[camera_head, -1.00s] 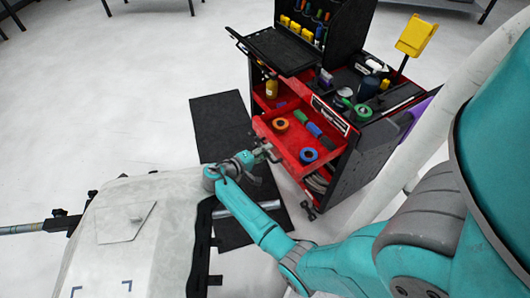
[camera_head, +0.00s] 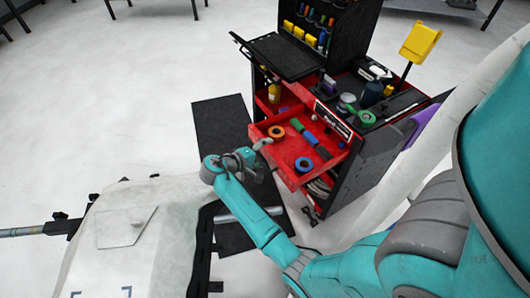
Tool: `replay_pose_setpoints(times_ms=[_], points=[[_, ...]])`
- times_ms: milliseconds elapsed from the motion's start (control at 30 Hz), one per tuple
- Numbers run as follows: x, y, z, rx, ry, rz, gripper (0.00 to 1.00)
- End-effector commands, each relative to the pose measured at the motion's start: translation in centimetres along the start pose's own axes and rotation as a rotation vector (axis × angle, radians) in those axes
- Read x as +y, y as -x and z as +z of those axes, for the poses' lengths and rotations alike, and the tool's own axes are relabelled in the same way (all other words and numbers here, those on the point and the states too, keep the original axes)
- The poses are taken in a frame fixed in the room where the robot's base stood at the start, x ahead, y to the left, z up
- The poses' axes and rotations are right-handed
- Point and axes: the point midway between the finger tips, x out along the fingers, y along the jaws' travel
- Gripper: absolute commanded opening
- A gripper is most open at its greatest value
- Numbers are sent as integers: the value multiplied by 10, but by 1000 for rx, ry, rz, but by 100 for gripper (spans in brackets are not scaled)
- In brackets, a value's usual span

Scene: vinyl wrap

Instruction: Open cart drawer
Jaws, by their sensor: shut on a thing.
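The black and red tool cart (camera_head: 365,165) stands right of centre in the head view. Its red drawer (camera_head: 283,174) is pulled out toward the left front. An orange tape roll (camera_head: 276,132), a blue tape roll (camera_head: 305,164) and green and blue tube-shaped items (camera_head: 309,139) lie in it. My gripper (camera_head: 264,145) is at the drawer's front left edge, shut on the drawer's front. The gripped part, likely the handle, is too small and partly hidden to tell exactly.
A raised black lid (camera_head: 278,54) and a yellow holder (camera_head: 420,42) top the cart. A black mat (camera_head: 222,118) lies beside it. My white base cover is at lower left. The pale floor (camera_head: 120,110) at left is clear.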

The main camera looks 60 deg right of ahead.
Motion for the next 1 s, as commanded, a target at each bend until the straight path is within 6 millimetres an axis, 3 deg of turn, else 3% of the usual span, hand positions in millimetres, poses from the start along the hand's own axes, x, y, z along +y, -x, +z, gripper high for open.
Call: replay_pose_setpoints(times_ms=[33, 600, 667, 1000], points=[[6, 2, -2, -2, -5, 5, 72], [1, 31, -4, 4, -8, 5, 58], [-1, 34, -4, 5, -8, 4, 37], [-8, 53, -2, 2, -2, 1, 37]])
